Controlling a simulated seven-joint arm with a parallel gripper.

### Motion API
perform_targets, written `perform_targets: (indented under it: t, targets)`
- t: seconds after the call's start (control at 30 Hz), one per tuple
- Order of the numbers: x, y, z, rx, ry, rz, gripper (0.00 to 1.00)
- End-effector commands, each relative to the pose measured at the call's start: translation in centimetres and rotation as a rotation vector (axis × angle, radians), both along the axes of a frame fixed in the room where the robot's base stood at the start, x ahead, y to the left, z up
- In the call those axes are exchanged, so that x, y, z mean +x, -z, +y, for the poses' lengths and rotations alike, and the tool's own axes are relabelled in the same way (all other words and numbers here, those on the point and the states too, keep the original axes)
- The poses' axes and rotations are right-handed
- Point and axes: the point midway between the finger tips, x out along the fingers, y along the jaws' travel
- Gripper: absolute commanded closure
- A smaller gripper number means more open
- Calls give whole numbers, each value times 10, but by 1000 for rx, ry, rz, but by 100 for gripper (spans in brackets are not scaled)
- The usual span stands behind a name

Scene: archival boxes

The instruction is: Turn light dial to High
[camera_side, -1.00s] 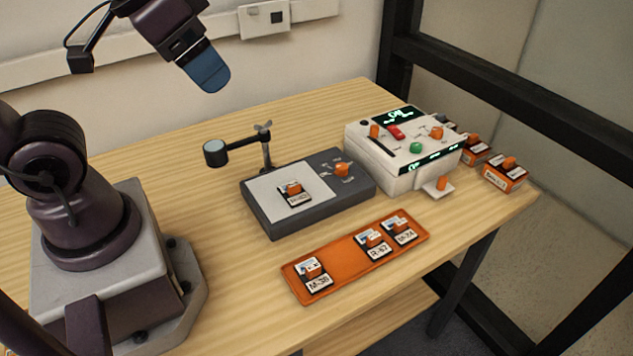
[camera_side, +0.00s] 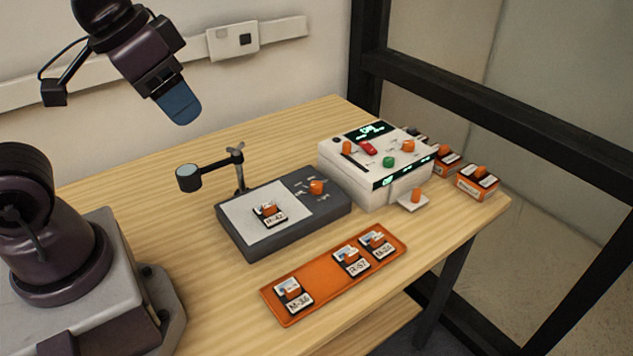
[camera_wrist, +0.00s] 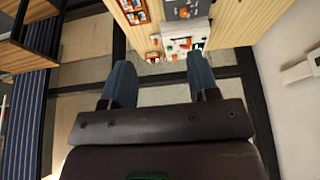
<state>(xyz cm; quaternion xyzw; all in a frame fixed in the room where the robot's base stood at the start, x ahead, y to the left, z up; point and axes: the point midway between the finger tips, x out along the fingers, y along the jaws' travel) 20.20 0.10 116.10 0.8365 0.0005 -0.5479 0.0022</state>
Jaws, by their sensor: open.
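The light dial appears to be the orange knob (camera_side: 317,187) on the dark grey light box (camera_side: 285,240), near its back right corner. Small marks surround the knob, too small to read. A black-framed slide with an orange grip (camera_side: 268,211) lies on the box's pale panel (camera_side: 240,219). My gripper (camera_side: 180,106) is high above the back left of the table, well apart from the dial. In the wrist view its two blue fingers (camera_wrist: 160,85) are spread with nothing between them. The dark box (camera_wrist: 185,8) shows only partly at that view's top edge.
A white machine (camera_side: 350,185) with a red switch, green button and orange knobs stands right of the light box. An orange tray (camera_side: 320,285) holds several slides in front. A magnifier arm (camera_side: 238,160) rises at the box's back left. Orange boxes (camera_side: 478,182) sit far right.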

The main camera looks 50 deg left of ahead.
Motion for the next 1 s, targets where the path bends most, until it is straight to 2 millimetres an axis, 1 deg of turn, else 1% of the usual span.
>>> perform_targets:
  t: [0.03,0.07,0.17,0.27,0.3,0.37,0.4,0.47,0.6,0.7,0.83,0.9,0.93,1.0]
  targets:
    - [7,7,1,-4,-5,47,45]
    - [13,10,2,-9,-9,74,45]
    - [37,21,6,-30,-45,161,45]
    - [66,33,11,-66,-140,236,45]
    - [78,39,13,-82,-190,264,45]
    - [96,50,17,-102,-274,304,45]
    - [108,58,20,-115,-335,329,45]
    - [127,71,25,-133,-438,364,45]
    - [167,109,37,-163,-704,425,45]
    - [193,136,46,-177,-904,444,45]
    - [222,167,57,-200,-1180,437,45]
    - [236,175,61,-223,-1319,412,45]
    - [242,176,62,-235,-1372,400,45]
    - [253,171,64,-273,-1478,365,45]
